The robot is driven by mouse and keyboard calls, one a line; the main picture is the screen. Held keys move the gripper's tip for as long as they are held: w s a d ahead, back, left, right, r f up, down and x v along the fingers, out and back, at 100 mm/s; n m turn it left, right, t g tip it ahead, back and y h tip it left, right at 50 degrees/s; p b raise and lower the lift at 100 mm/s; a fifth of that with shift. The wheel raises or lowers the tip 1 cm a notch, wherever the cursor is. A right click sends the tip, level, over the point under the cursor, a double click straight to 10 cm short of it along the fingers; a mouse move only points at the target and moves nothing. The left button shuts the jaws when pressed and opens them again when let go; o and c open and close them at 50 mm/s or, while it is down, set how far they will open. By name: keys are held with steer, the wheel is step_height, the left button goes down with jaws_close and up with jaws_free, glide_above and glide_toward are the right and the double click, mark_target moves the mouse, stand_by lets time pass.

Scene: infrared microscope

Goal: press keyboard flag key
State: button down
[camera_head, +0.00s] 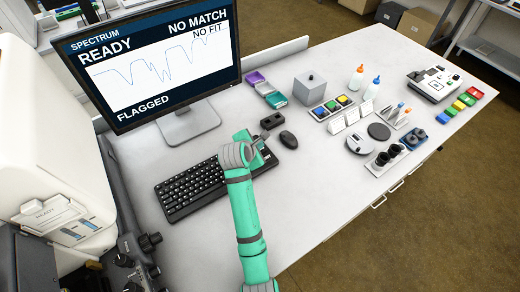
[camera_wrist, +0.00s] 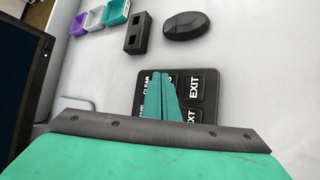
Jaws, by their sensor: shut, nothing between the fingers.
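The black keyboard (camera_head: 190,190) lies on the white desk in front of the monitor. My gripper (camera_head: 264,139) is over the keyboard's right end in the head view. In the wrist view my gripper (camera_wrist: 168,82) is shut and empty, its teal fingers over the labelled key block (camera_wrist: 205,110). Keys reading CLEAR, EXIT and a partly covered one ending in XT show around the fingers. The fingers hide other keys, and I cannot tell whether the tips touch a key. The monitor (camera_head: 150,60) reads READY, NO MATCH, NO FIT and FLAGGED.
A black mouse (camera_head: 288,140) lies right of my gripper, and it shows in the wrist view (camera_wrist: 187,25). A black two-hole block (camera_wrist: 138,32) is beside it. Coloured trays (camera_head: 268,93), bottles and instruments stand farther right. A white instrument (camera_head: 50,130) stands at the left.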

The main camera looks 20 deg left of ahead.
steer(key=shift+r, duration=2.55)
